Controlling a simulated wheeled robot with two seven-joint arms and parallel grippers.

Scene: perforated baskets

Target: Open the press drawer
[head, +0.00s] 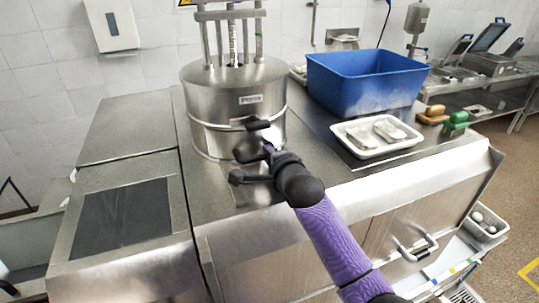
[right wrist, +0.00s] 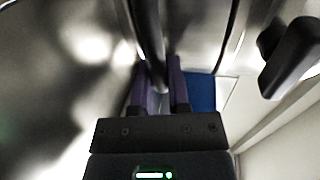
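The press (head: 228,97) is a round stainless steel vessel with a label on its front and upright rods on top. It stands on the steel counter. A black handle part (head: 258,124) sticks out from its front. My right gripper (head: 267,152) is at the lower front of the press, and its black parts overlap the handle area. In the right wrist view, the fingers (right wrist: 160,88) are apart, with a dark bar (right wrist: 148,35) reaching between them. I cannot tell whether they touch the bar. A black knob (right wrist: 292,55) shows at the right. My left gripper is not in view.
A blue basket (head: 362,82) stands to the right of the press. A white tray (head: 355,143) with wrapped blocks lies in front of it. Brown- and green-handled tools (head: 455,122) lie further right. The counter (head: 150,135) left of the press is clear.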

